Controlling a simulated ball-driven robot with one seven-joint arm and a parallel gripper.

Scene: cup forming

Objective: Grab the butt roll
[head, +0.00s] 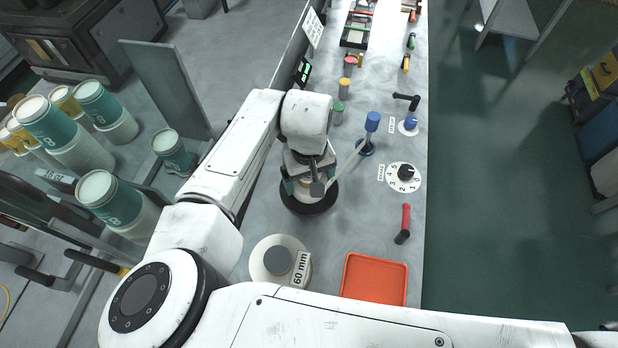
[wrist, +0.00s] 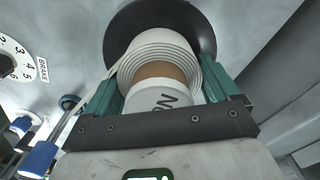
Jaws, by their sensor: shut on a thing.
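The butt roll (wrist: 150,52) is a thin winding of white paper around a brown core, with a partly visible printed "Ne" on the white piece in front. It sits over a round black disc (wrist: 205,25), which also shows in the head view (head: 322,205). My gripper (wrist: 165,82) has its teal fingers on both sides of the roll, shut on it. In the head view my gripper (head: 308,186) is over the disc and mostly hides the roll. A paper strip runs from the roll to a blue-topped post (head: 372,122).
A larger white roll (head: 261,268) tagged 60 mm and an orange tray (head: 375,279) lie on the near bench. A numbered dial (head: 394,178) and a red-handled lever (head: 405,222) stand at right.

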